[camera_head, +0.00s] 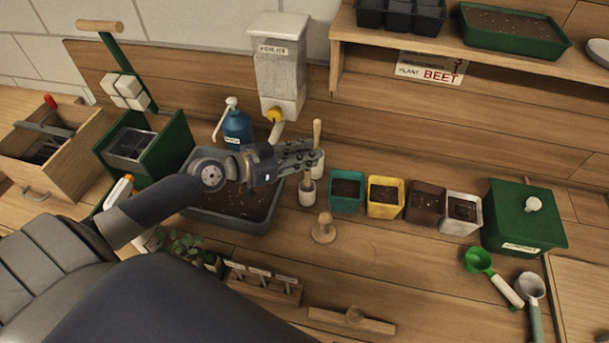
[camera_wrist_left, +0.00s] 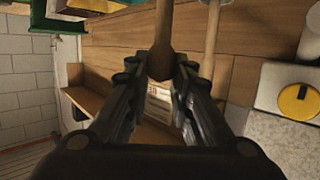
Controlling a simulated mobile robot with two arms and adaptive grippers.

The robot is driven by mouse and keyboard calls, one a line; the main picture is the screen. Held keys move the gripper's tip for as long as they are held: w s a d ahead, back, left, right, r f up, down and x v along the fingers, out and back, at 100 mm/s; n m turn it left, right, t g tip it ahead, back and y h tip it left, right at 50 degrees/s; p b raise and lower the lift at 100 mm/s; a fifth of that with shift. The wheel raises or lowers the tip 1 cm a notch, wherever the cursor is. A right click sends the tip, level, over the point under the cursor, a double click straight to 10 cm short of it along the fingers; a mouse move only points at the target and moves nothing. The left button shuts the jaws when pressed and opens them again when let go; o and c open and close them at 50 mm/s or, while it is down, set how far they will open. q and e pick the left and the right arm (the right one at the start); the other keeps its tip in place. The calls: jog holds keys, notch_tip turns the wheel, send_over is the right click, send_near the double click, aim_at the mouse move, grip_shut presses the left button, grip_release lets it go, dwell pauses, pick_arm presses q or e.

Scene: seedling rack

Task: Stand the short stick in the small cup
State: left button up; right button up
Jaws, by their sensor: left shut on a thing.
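The small cup (camera_head: 307,195) is pale and stands on the bench, just right of the soil tray. The short stick (camera_head: 308,177) is wooden; its lower part shows upright at the cup's mouth, and I cannot tell how deep it reaches. My left gripper (camera_head: 313,154) is shut on its upper part and hides the top in the head view. In the left wrist view the stick's rounded end (camera_wrist_left: 161,62) sits between the fingers (camera_wrist_left: 160,78). A longer stick (camera_head: 317,134) stands in another pale cup (camera_head: 319,166) just behind. My right gripper is not in view.
A wooden knobbed tool (camera_head: 324,230) stands in front of the small cup. Several coloured pots, starting with a teal one (camera_head: 346,192), stand to the right. The soil tray (camera_head: 262,226) and blue bottle (camera_head: 237,130) are left. Bench space front right of the knobbed tool is clear.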

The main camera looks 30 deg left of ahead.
aim_at(305, 182)
pick_arm(q)
notch_tip(305, 182, down, 2)
jog(key=shift+f+b, duration=0.45)
jog(key=shift+f, duration=1.5)
jog(key=shift+f, duration=0.1)
jog(key=o, duration=0.5)
jog(key=shift+f, duration=0.1)
jog(key=o, duration=0.4)
